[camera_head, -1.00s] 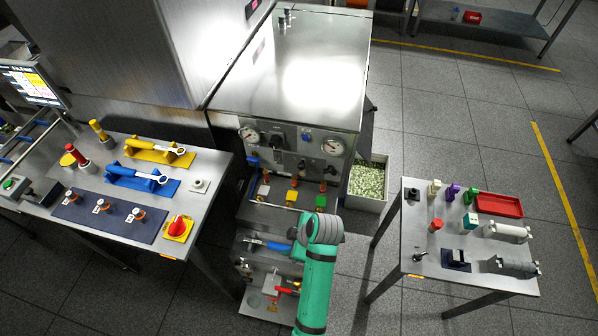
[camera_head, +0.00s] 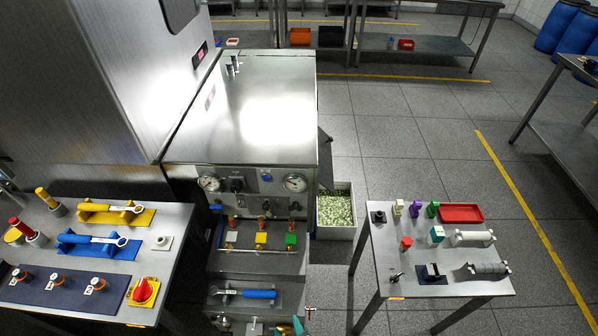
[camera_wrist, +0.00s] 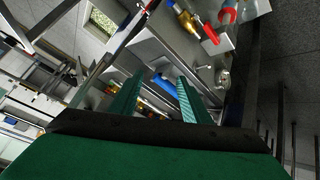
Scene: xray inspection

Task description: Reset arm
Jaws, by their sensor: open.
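My gripper (camera_wrist: 157,100) shows in the wrist view with its two green fingers apart and nothing between them. Beyond the fingers are a blue handle (camera_wrist: 166,86) and other fittings of the metal machine, apart from the fingers as far as I can tell. In the head view only a small green piece of my arm shows at the bottom edge, in front of the machine's lower shelf. My gripper itself is hidden there.
The steel machine (camera_head: 247,120) with gauges stands in the middle. A blue-handled tool (camera_head: 245,293) lies on its lower shelf. A left table (camera_head: 172,218) holds wrenches and a red knob (camera_head: 144,291). A right table (camera_head: 385,262) holds small parts and a red tray (camera_head: 460,205).

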